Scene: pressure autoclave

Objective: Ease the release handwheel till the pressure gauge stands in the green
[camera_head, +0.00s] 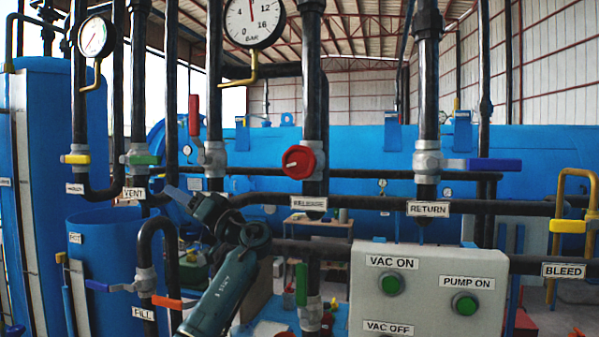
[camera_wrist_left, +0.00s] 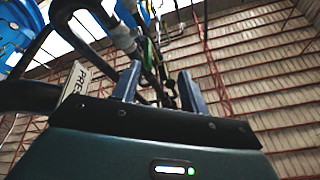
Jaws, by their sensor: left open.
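The red handwheel (camera_head: 299,162) sits on a black vertical pipe at the middle of the head view, with a short pale mark on its face. A smaller gauge (camera_head: 96,37) with coloured marks hangs at upper left. My left gripper (camera_head: 178,196) is left of and below the red handwheel, apart from it, beside the VENT label. In the left wrist view its fingers (camera_wrist_left: 158,84) stand apart, empty.
Pipes with coloured levers surround my arm: green (camera_head: 144,160), red (camera_head: 194,115), blue (camera_head: 493,164) and orange (camera_head: 167,302). A control box (camera_head: 420,290) with green buttons stands at lower right. A blue vessel (camera_head: 400,150) lies behind the pipes.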

